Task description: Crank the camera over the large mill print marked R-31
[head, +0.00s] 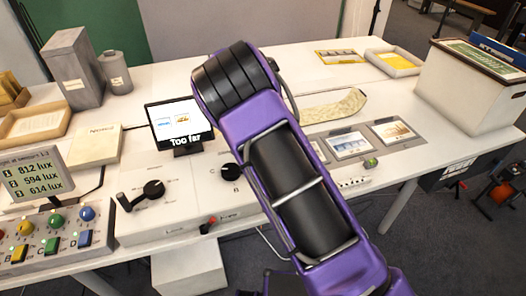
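A black crank (150,191) with a handle sits on the left of the white control console (140,232). A black round knob (231,172) sits further right, beside my purple arm. A small red-tipped lever (208,224) is at the console's front, near the words "Lock" and what looks like "Free". A small screen (180,118) reads "Too far" and shows small pictures. I cannot make out the camera. My gripper is not visible.
Left are a lux display (38,172) reading 812, 594 and 614, and a panel of coloured buttons (50,235). A large white box (465,90) stands right. My arm crosses the middle and hides part of the table.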

